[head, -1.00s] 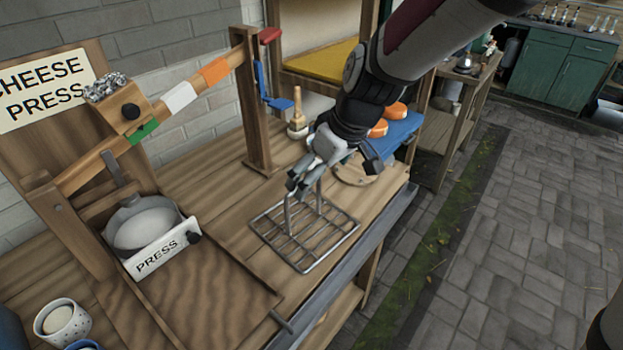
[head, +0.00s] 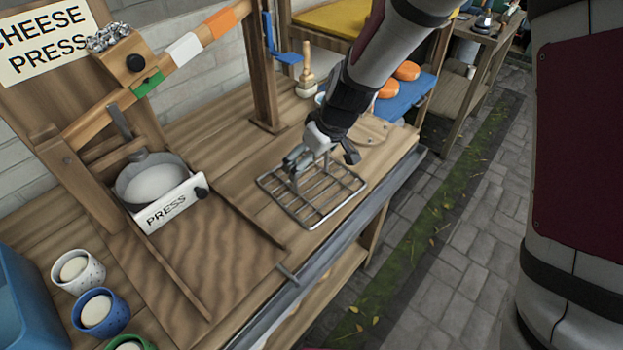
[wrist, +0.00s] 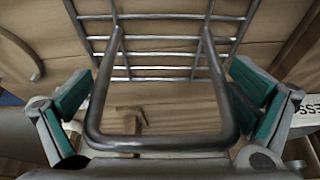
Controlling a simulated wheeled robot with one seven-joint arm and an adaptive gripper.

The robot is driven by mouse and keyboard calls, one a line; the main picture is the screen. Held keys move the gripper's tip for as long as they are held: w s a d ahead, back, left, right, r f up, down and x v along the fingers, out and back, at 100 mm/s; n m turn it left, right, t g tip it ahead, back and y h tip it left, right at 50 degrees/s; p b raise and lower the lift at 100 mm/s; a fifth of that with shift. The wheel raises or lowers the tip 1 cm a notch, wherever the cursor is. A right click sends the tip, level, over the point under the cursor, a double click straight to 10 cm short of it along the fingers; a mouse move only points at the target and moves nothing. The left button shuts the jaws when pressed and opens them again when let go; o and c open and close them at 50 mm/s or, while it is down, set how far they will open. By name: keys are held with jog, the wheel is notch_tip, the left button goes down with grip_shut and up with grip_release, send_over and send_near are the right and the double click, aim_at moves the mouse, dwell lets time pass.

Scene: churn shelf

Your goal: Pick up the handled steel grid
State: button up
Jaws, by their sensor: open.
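The handled steel grid (head: 315,205) lies flat on the wooden bench near its front edge, with its handle standing up from the bars. My gripper (head: 304,165) is at the handle, reaching in from the upper right. In the wrist view the handle (wrist: 160,143) is a thick bent bar between my two teal-padded fingers (wrist: 165,103). The fingers are open, one to each side of the handle, with gaps between pads and bar. The grid bars (wrist: 160,45) show beyond it.
A wooden post (head: 264,80) rises behind the grid. Orange cheeses (head: 405,71) lie on a blue surface behind. Speckled cups (head: 97,312) stand at the lower left.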

jog(key=shift+f, duration=0.1)
jog(key=c, duration=1.4)
jog(key=shift+c, duration=1.3)
jog(key=shift+r, duration=0.2)
